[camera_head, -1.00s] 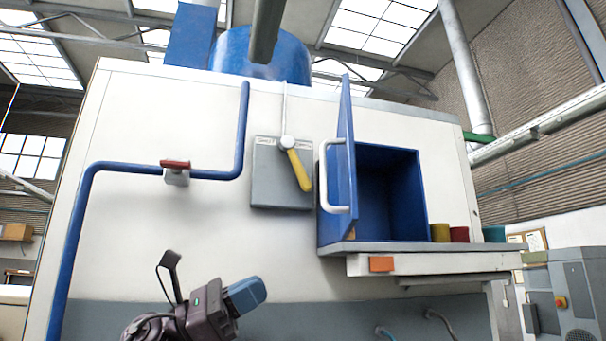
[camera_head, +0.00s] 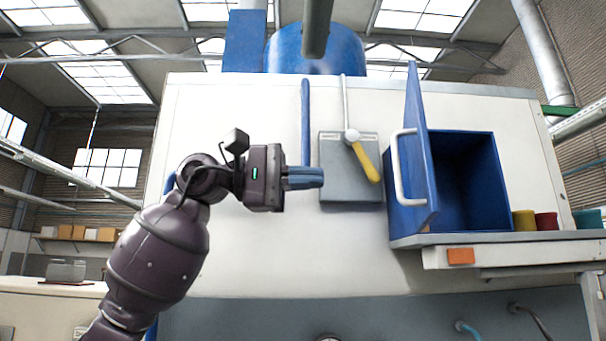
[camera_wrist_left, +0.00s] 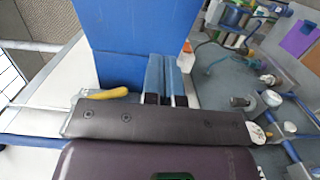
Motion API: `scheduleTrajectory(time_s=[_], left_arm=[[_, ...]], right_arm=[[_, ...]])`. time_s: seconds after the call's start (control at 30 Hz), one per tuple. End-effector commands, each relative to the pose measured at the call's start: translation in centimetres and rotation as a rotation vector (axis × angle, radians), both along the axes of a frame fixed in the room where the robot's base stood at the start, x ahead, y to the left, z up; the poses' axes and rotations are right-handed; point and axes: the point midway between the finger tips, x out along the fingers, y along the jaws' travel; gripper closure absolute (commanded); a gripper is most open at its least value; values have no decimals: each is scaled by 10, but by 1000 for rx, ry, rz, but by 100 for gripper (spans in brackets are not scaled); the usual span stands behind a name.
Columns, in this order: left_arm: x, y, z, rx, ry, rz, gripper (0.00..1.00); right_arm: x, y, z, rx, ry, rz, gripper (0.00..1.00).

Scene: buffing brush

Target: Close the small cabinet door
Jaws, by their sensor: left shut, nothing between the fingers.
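The small blue cabinet (camera_head: 468,180) stands on a ledge on the white machine, and its inside is visible and looks empty. Its blue door (camera_head: 418,140) stands open, hinged at the left side and swung out toward me. A white handle (camera_head: 398,168) is on the door's left-facing side. My left gripper (camera_head: 318,178) is shut and empty, level with the handle and apart from it to the left. In the left wrist view, the blue fingers (camera_wrist_left: 167,80) lie together in front of a large blue surface (camera_wrist_left: 140,35). My right gripper is not in view.
A grey panel with a yellow-handled lever (camera_head: 366,162) lies between my left gripper and the door. Yellow, red and teal cups (camera_head: 545,221) stand on the ledge right of the cabinet. An orange block (camera_head: 461,256) is on the ledge front.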

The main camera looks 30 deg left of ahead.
Motion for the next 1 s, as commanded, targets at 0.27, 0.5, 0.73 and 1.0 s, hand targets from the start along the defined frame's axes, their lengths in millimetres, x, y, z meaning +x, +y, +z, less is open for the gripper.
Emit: scheduleTrajectory(time_s=[0.27, 0.5, 0.73, 1.0], left_arm=[[21, -46, 2, -1, 0, -5, 100], [20, -79, 1, 0, -2, -4, 100], [16, -94, -1, -1, 2, -2, 100], [16, -95, -1, -1, 3, -2, 100]], right_arm=[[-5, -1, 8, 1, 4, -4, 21], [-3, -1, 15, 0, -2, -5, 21], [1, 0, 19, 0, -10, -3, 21], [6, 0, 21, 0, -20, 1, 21]])
